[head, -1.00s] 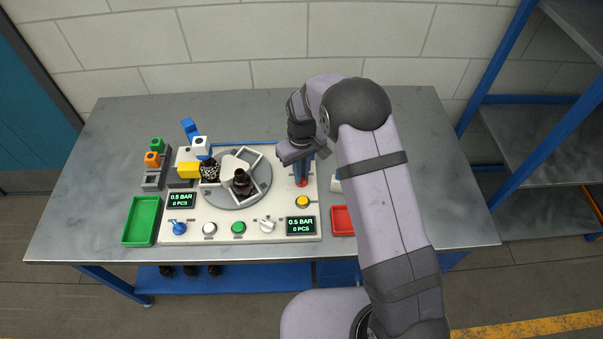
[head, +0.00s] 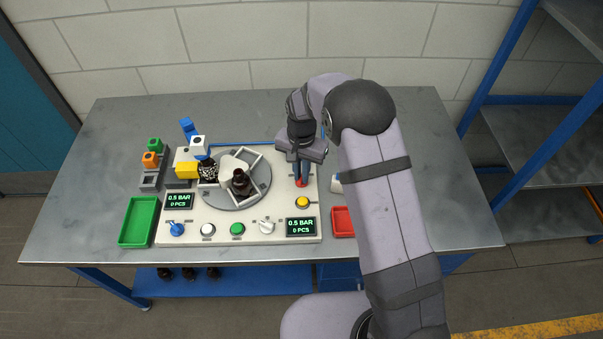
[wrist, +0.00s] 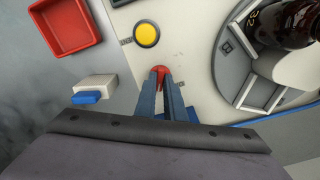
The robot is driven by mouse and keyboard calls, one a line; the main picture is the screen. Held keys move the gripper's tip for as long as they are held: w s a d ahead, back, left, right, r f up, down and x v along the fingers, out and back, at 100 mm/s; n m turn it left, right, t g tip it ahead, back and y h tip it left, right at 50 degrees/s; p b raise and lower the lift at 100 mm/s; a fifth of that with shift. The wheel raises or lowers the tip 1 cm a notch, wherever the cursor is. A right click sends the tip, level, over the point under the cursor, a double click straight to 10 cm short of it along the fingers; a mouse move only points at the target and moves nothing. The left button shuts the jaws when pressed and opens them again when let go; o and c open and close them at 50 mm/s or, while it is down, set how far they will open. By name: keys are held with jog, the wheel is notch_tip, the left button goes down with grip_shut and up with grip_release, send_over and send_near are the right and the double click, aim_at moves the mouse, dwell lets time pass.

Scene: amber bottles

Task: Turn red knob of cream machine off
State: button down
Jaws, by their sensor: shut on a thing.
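The cream machine (head: 272,211) stands on the grey table. Its red knob (head: 302,183) is at the machine's right side, behind the yellow button (head: 302,202). The knob also shows in the wrist view (wrist: 160,70), between my fingertips. My gripper (head: 301,177) points down over the knob and is shut on it. The fingers hide most of the knob, so its pointing direction cannot be told.
A turntable (head: 220,199) with amber bottles (head: 241,183) is left of my gripper. A green tray (head: 137,222) is at the left, a red tray (head: 343,222) at the right. A blue knob (head: 176,229) and a white knob (head: 267,227) are along the front.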

jog(key=shift+m, duration=1.9)
jog(key=shift+r, duration=0.1)
jog(key=c, duration=1.8)
grip_release()
jog(key=shift+c, duration=0.2)
jog(key=shift+r+b, duration=1.2)
jog(key=shift+r, duration=2.45)
jog(key=s+d+n, duration=0.4)
jog(key=s+d, duration=0.2)
jog(key=s, duration=0.6)
jog(key=s+d+n, duration=0.5)
jog(key=s+d, duration=0.1)
jog(key=s, duration=0.6)
jog(key=shift+s+d+r, duration=0.15)
jog(key=shift+s+r, duration=0.15)
